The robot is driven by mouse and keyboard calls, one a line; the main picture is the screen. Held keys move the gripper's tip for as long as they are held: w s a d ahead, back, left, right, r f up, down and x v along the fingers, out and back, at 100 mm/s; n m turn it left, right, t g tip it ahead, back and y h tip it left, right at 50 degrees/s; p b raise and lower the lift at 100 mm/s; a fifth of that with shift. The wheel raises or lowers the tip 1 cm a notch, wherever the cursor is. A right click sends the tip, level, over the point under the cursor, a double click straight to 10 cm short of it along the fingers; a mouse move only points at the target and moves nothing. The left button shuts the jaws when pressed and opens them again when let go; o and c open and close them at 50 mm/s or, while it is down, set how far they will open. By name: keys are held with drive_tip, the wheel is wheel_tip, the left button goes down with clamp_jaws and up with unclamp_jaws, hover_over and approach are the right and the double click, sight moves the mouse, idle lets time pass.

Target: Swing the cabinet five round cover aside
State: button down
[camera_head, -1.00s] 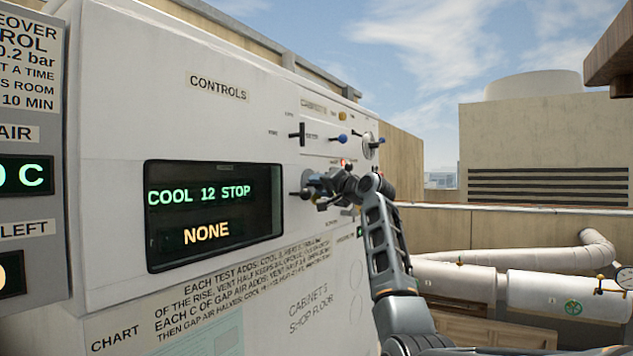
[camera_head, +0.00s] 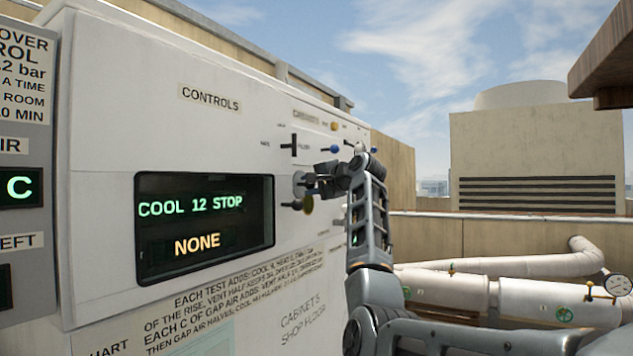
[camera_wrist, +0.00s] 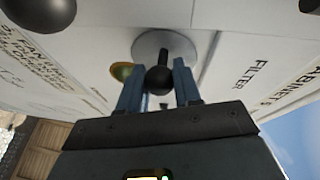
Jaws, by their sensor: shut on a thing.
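The round cover (camera_head: 299,184) is a grey disc on the white cabinet front, right of the dark display. It also shows in the wrist view (camera_wrist: 148,42), with a black stem and ball knob (camera_wrist: 159,81) standing out from it. My gripper (camera_wrist: 157,66) is shut on this knob, one finger on each side. In the head view my gripper (camera_head: 318,183) reaches the cover from the right and partly hides it. A brass-coloured round part (camera_head: 307,205) shows just below the cover; in the wrist view it (camera_wrist: 121,70) is partly behind a finger.
A black lever (camera_head: 294,145) and a blue knob (camera_head: 334,149) sit above the cover. The display (camera_head: 205,225) reads "COOL 12 STOP" and "NONE". In the wrist view, a large dark ball (camera_wrist: 38,12) is close at the upper left. White pipes (camera_head: 455,290) run at the right.

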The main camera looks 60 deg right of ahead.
drive_tip(key=c, duration=0.8)
unclamp_jaws()
drive_tip(key=shift+a, duration=0.1)
drive_tip(key=b+v, duration=0.2)
drive_tip(key=v, duration=0.6)
drive_tip(key=shift+s, duration=0.15)
